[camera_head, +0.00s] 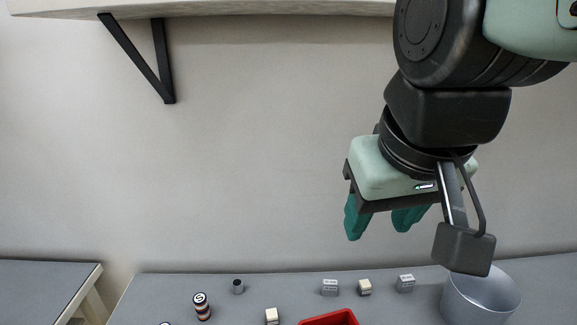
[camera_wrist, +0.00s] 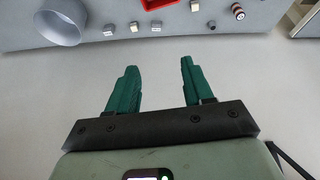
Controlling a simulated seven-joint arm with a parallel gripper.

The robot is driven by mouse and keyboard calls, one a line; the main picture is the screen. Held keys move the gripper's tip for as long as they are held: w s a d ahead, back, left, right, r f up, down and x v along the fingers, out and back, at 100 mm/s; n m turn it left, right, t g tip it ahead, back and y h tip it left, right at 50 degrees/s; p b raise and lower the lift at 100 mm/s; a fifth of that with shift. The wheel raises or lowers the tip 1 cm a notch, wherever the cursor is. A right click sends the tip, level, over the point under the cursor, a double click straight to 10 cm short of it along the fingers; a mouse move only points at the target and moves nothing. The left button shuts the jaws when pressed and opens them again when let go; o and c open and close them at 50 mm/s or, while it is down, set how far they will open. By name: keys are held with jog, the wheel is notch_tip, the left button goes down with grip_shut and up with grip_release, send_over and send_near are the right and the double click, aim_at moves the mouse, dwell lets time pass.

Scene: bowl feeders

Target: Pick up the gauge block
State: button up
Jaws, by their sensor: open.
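Two small grey blocks with dark markings on their faces look like gauge blocks. One grey block (camera_head: 330,287) is left of a cream block, and the other grey block (camera_head: 405,283) is right of it, near the metal bowl. I cannot tell which is meant. In the wrist view they are the grey block (camera_wrist: 156,26) and the other grey block (camera_wrist: 109,30), at the top of the picture. My gripper (camera_head: 379,232) hangs in the air above and behind the table, its green fingers apart. In the wrist view the gap between the fingers (camera_wrist: 159,66) is empty.
A metal bowl (camera_head: 481,298) stands at the right. A cream block (camera_head: 364,287) sits between the grey blocks; another cream block (camera_head: 271,317), a dark cylinder (camera_head: 238,287) and a striped stack (camera_head: 202,306) are further left. A red bin (camera_head: 330,318) is in front. A shelf (camera_head: 215,8) hangs above.

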jog(key=w+a+f+n+g+h, duration=0.1)
jog(key=w+f+n+g, duration=0.1)
jog(key=w+f, duration=0.35)
jog(key=w+a+f+n+g+h, duration=0.1)
jog(key=w+f+n+g+h, duration=0.15)
jog(key=w, duration=0.65)
jog(key=w+a+f+n+g+h, duration=0.1)
jog(key=w+f+n+g, duration=0.1)
jog(key=w+f, duration=0.35)
jog(key=w+a+f+n+g+h, duration=0.1)
jog(key=w+a+f+n+h, duration=0.15)
jog(key=w+f, duration=0.45)
jog(key=n+t+h, duration=0.1)
jog(key=n+h, duration=0.5)
send_near(327, 281)
jog(key=shift+w+a, duration=0.2)
jog(key=shift+a, duration=0.05)
jog(key=shift+w+f, duration=0.1)
jog(key=shift+f, duration=0.25)
jog(key=x, duration=0.4)
jog(key=shift+d+f, duration=0.1)
jog(key=shift+d, duration=0.2)
jog(key=shift+s+r+x, duration=0.15)
jog(key=shift+x, duration=0.9)
jog(key=shift+s+r+x, duration=0.1)
jog(key=shift+x, duration=0.9)
jog(key=shift+s+r+x, duration=0.15)
jog(key=shift+x, duration=0.9)
jog(key=shift+d, duration=0.1)
jog(key=shift+c, duration=0.5)
